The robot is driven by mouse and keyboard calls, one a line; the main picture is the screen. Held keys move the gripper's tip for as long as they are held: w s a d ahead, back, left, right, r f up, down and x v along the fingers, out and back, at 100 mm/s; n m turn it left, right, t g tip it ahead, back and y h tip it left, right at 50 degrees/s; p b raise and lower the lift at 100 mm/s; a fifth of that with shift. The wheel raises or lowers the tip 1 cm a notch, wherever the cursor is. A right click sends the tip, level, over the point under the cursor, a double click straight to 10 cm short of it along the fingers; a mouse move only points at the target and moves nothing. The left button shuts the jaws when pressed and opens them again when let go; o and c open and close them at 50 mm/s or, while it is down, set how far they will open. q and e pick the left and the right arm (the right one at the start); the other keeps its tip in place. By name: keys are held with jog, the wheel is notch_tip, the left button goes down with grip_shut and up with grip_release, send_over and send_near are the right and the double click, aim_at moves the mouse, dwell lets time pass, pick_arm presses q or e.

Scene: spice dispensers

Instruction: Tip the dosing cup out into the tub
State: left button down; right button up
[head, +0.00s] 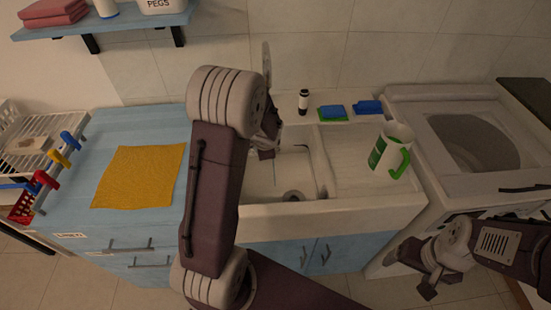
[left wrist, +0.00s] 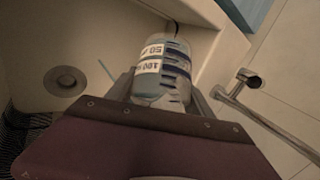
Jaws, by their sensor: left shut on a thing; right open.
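The dosing cup (left wrist: 172,50) is clear with blue marks and a white label reading 50 and 100. My left gripper (left wrist: 163,88) is shut on it, with a finger on each side. In the head view my left arm reaches over the tub (head: 262,180) and hides the cup. My right gripper (head: 432,279) is open and empty, low in front of the washing machine.
A metal tap (left wrist: 250,80) is close right of the cup. A white jug with green handle (head: 392,150) stands on the drainboard right of the tub. A yellow cloth (head: 140,177) lies on the left counter.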

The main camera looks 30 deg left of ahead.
pick_arm(q)
jog(key=shift+r+m+y+p, duration=0.3)
jog(key=shift+y+p, duration=0.1)
jog(key=shift+y, duration=0.4)
dwell(0.6)
jog(key=shift+d+r+y+p, duration=0.15)
jog(key=shift+r+y+p, duration=0.05)
jog(key=shift+y+p, duration=0.55)
dwell(0.6)
jog(key=shift+w+d+r+m+y+b, duration=0.1)
jog(key=shift+w+d+m+y+b, duration=0.05)
jog(key=shift+d+m+y+b, duration=0.45)
dwell(0.8)
jog(key=shift+d+r+y+b, duration=0.15)
jog(key=shift+r+y+b, duration=0.1)
jog(key=shift+y+b, duration=0.95)
dwell(0.6)
